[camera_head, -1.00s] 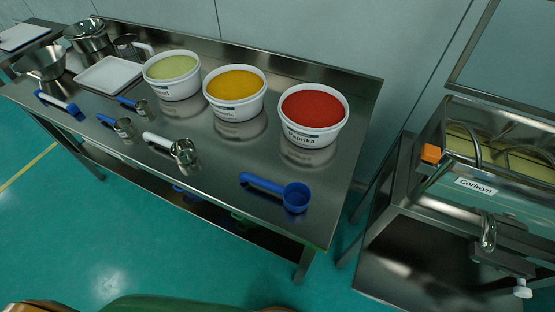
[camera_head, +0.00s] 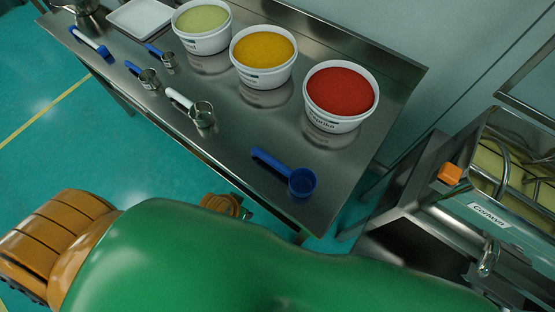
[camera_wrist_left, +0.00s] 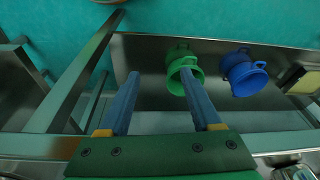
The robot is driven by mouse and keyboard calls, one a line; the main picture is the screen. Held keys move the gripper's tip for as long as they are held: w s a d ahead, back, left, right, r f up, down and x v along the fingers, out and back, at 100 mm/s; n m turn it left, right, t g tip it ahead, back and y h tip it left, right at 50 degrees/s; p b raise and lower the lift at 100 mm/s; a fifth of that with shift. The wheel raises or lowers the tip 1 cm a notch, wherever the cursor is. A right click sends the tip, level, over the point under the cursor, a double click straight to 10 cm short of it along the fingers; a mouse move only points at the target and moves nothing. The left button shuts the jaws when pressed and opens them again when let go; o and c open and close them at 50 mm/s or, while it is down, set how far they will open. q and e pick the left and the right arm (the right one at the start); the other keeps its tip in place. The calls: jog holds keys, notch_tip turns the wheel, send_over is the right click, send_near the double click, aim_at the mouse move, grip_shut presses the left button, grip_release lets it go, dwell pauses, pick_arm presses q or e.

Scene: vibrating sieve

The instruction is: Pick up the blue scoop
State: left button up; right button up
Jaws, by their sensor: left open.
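The blue scoop (camera_head: 301,182) lies on the steel table near its front right corner in the head view. Its handle points up and left, and its round bowl is at the right end. No gripper touches it. My left gripper (camera_wrist_left: 160,74) shows in the left wrist view with its two blue-grey fingers apart and nothing between them. I cannot make out the blue scoop in that view. My left gripper's fingers are not visible in the head view, where a large green and orange arm of mine fills the foreground. My right gripper is not in view.
Tubs of red (camera_head: 341,96), yellow (camera_head: 263,58) and green (camera_head: 202,26) powder stand behind the scoop. A white-handled metal scoop (camera_head: 202,114) lies to its left. Green (camera_wrist_left: 177,77) and blue (camera_wrist_left: 242,77) containers show beyond my fingers. The sieve machine (camera_head: 490,215) stands right.

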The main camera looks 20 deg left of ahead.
pick_arm(q)
jog(key=w+d+r+m+h+p, duration=0.1)
jog(key=w+d+r+m, duration=0.1)
jog(key=r, duration=0.6)
jog(key=w+d+r+m+h+p, duration=0.1)
jog(key=w+d+r+p, duration=0.15)
jog(key=r, duration=0.55)
notch_tip(320, 180, up, 3)
jog(key=m+g+y+b, duration=0.1)
jog(key=m+g+y, duration=0.15)
jog(key=m, duration=1.35)
send_over(277, 163)
jog(key=d, duration=0.1)
jog(key=shift+s+f+h, duration=0.2)
jog(key=shift+s+h, duration=0.05)
jog(key=shift+w+a+m, duration=0.15)
jog(key=shift+a+m, duration=0.1)
jog(key=shift+m, duration=0.15)
jog(key=f, duration=0.6)
jog(key=shift+a+p, duration=0.3)
jog(key=shift+p, duration=0.05)
jog(key=shift+w+f, duration=0.1)
jog(key=shift+f, duration=0.35)
grip_shut()
